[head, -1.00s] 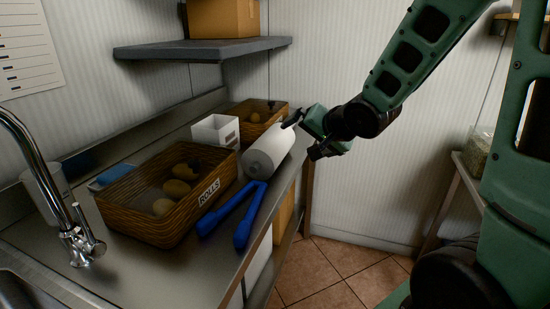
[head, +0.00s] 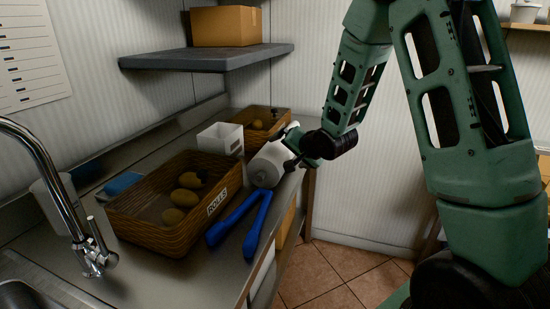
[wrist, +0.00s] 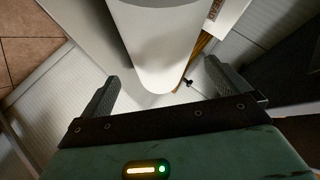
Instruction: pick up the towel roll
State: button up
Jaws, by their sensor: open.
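The towel roll (head: 267,167) is a white cylinder lying on its side on the steel counter, to the right of the rolls basket and behind the blue tongs. My gripper (head: 287,150) is at its far right part in the head view and covers some of it. In the wrist view the towel roll (wrist: 160,50) is large and central, and its lower end reaches between the two fingers of my gripper (wrist: 168,92). The fingers are apart, with a gap on each side of the roll.
Blue tongs (head: 240,224) lie in front of the roll near the counter edge. A wicker basket labelled ROLLS (head: 158,231) is to the left, with a white container (head: 219,138) and another basket (head: 262,118) behind. A grey shelf (head: 205,60) hangs above. A tap (head: 62,185) stands front left.

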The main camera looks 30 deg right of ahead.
aim_at(284, 154)
jog(key=shift+a+p+x, duration=0.15)
jog(key=shift+a+x, duration=0.05)
jog(key=shift+x, duration=1.25)
jog(key=shift+a+p+x, duration=0.15)
jog(key=shift+x, duration=1.25)
jog(key=shift+f, duration=0.1)
jog(key=c, duration=0.8)
notch_tip(284, 154, up, 10)
jog(key=shift+s+r, duration=0.1)
jog(key=shift+o, duration=1)
